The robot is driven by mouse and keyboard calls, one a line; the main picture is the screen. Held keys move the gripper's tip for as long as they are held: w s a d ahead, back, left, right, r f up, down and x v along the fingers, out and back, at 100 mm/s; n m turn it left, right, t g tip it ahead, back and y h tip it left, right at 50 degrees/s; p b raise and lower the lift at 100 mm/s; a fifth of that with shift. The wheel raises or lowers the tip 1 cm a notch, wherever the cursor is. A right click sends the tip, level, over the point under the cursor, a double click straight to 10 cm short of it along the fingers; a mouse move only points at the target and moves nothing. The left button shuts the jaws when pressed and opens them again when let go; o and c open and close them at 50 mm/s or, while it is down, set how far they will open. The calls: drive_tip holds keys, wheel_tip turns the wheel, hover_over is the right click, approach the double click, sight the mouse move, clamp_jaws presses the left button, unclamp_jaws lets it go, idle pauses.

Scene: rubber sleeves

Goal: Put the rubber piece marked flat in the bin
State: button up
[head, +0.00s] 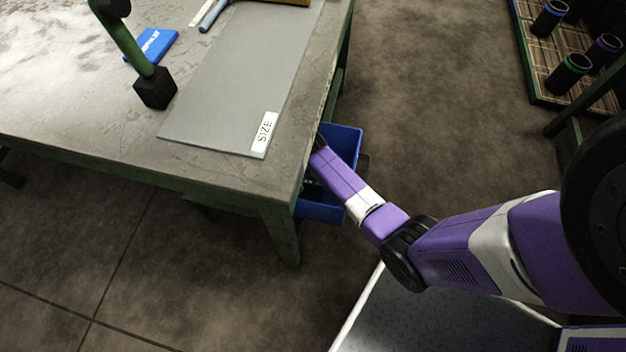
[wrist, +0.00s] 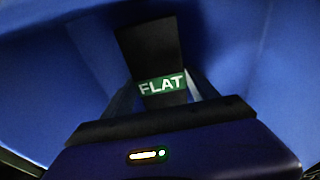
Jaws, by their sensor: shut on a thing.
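The rubber piece (wrist: 152,52) is black with a green band reading FLAT, and it shows in the wrist view. My gripper (wrist: 160,98) is shut on it, with a finger on each side near the band. Blue walls of the bin (wrist: 270,75) surround the piece in the wrist view. In the head view the blue bin (head: 342,143) is beside the table's right edge, and my arm reaches down over it. My gripper and the piece are hidden there by my arm and the table. I cannot tell whether the piece touches the bin's bottom.
The table (head: 60,100) carries a grey mat (head: 225,85) labelled SIZE, a blue booklet (head: 152,45) and a green post on a black block (head: 155,88). A rack (head: 545,75) with several black sleeves stands at the upper right. The floor between is clear.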

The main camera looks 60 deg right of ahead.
sight(312, 186)
drive_tip(key=o, duration=1.9)
drive_tip(key=shift+c, duration=0.2)
drive_tip(key=r+p, duration=0.1)
drive_tip(key=r, duration=0.2)
drive_tip(key=r+p, duration=0.1)
drive_tip(key=r, duration=0.1)
drive_tip(key=a+r+p, duration=0.1)
drive_tip(key=r+p, duration=0.1)
drive_tip(key=r, duration=0.1)
drive_tip(key=shift+s+r, duration=0.25)
drive_tip(key=shift+r, duration=0.05)
